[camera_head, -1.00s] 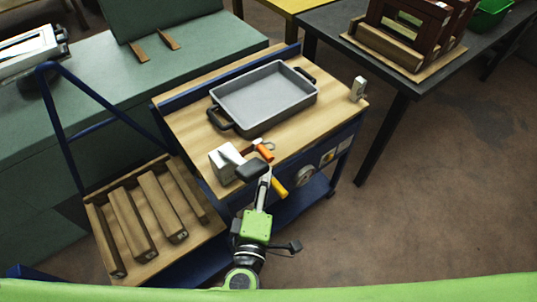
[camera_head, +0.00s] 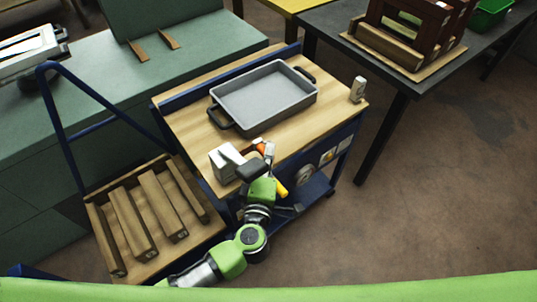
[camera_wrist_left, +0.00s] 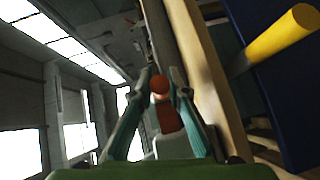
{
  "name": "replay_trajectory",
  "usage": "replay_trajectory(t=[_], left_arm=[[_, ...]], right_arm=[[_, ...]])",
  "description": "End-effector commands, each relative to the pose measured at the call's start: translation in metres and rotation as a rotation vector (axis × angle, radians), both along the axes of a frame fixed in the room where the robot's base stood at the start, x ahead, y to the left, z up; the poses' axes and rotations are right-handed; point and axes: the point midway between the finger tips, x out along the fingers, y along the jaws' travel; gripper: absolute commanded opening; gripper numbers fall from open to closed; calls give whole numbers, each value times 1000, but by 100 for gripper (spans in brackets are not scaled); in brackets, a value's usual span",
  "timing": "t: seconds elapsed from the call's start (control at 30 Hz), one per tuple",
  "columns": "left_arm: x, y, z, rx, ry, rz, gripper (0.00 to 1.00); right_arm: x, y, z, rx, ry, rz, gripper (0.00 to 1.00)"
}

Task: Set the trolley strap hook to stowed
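The strap hook seems to be the small orange part (camera_head: 259,146) at the trolley's (camera_head: 180,122) front edge, partly hidden by my gripper. In the left wrist view a red-orange piece (camera_wrist_left: 160,88) with a rounded end lies between my fingers. My left gripper (camera_head: 263,163) is at the trolley's front edge, right by the orange part. Its fingers (camera_wrist_left: 160,80) stand apart, one on each side of the piece; firm contact cannot be made out. The hook's setting is not readable. My right gripper is not in view.
A white block (camera_head: 226,161) and a grey tray (camera_head: 264,95) stand on the trolley top.

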Motion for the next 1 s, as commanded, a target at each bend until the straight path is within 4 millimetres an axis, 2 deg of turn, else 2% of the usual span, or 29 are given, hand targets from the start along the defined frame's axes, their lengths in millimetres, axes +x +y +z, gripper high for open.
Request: replay_trajectory(t=[0.2, 0.5, 0.8, 0.83, 0.87, 0.9, 1.0], left_arm=[[-2, 3, 0, 0, 2, 1, 0], [-28, 38, 0, 2, 4, 4, 0], [-29, 41, -2, 3, 5, 6, 0], [-29, 41, -2, 3, 5, 7, 21], [-29, 41, -3, 3, 5, 7, 28], [-29, 41, -3, 3, 5, 6, 33], [-29, 40, -2, 2, 3, 4, 33]], right_arm=[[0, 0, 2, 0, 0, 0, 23], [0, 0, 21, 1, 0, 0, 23], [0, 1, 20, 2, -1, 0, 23], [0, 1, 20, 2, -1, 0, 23], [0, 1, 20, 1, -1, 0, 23], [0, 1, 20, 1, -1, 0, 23], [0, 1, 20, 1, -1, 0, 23]])
